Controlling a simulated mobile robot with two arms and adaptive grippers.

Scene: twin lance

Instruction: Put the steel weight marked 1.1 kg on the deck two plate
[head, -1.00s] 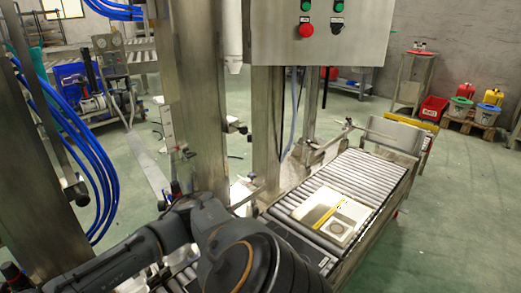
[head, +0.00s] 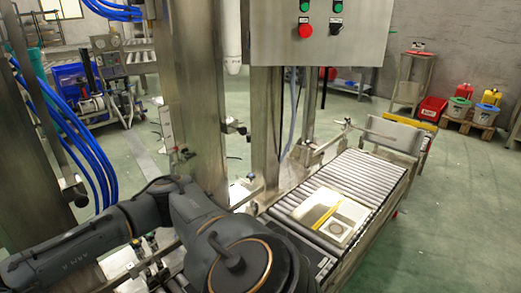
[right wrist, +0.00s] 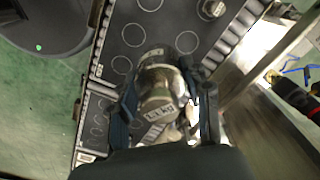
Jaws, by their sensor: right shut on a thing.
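In the right wrist view, my right gripper (right wrist: 160,88) is shut on a steel weight (right wrist: 160,108), a shiny cylinder whose top marking seems to read 1.1 kg. Beneath it is a black plate (right wrist: 112,45) with pale circle outlines and a small label too blurred to read. A second black plate (right wrist: 95,125) with circles lies at lower left, partly cut off by my gripper. I cannot tell which plate is deck two, or whether the held weight touches a plate. My left gripper is in neither current view.
Another small steel weight (right wrist: 212,9) stands on the upper black plate. In the head view, a roller conveyor (head: 372,172) carries a pale board with a yellow strip (head: 328,215). Steel posts (head: 190,100) and a control box (head: 318,32) stand close by.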

